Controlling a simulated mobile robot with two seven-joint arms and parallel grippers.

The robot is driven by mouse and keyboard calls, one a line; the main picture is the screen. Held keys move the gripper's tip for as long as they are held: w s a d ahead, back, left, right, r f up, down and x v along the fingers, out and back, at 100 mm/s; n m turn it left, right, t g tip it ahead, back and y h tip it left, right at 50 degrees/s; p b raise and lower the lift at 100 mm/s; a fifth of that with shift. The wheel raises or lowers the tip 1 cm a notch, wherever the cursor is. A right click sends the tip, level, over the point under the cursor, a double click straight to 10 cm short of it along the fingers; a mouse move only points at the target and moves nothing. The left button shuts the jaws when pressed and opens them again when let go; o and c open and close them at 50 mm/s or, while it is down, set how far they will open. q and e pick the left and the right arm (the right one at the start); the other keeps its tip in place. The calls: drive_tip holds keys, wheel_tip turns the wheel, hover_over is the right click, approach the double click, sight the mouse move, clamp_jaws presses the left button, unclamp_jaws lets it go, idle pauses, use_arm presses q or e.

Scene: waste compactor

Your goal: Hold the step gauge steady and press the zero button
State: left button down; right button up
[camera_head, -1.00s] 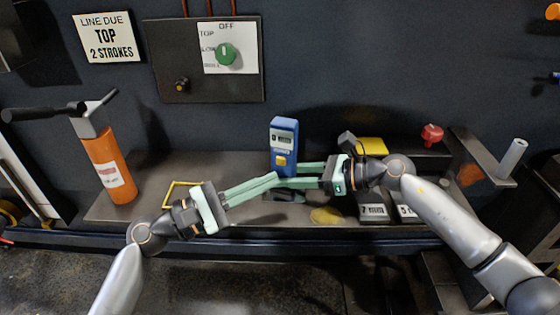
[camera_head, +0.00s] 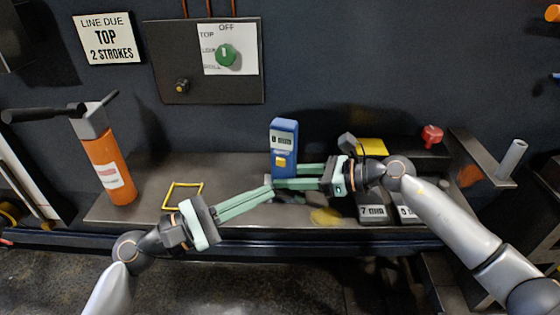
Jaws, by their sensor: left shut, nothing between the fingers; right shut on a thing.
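The step gauge (camera_head: 284,140) is a blue upright block with a small display near its top and a yellow button (camera_head: 281,162) on its front face. It stands on the grey shelf. My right gripper (camera_head: 278,178) comes from the right and is shut on the lower part of the gauge. My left gripper (camera_head: 270,190) is shut and empty, its fingertips low in front of the gauge, below the yellow button. Whether its tips touch the gauge or the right fingers I cannot tell.
A yellow square frame (camera_head: 183,195) and an orange cylinder with a black handle (camera_head: 108,168) are on the left. Labelled blocks (camera_head: 373,212), a yellow pad (camera_head: 373,146) and a red knob (camera_head: 432,134) are on the right. A panel with a green dial (camera_head: 226,54) hangs above.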

idle(0.8)
drive_tip(key=o, duration=1.1)
drive_tip(key=shift+c, duration=0.2)
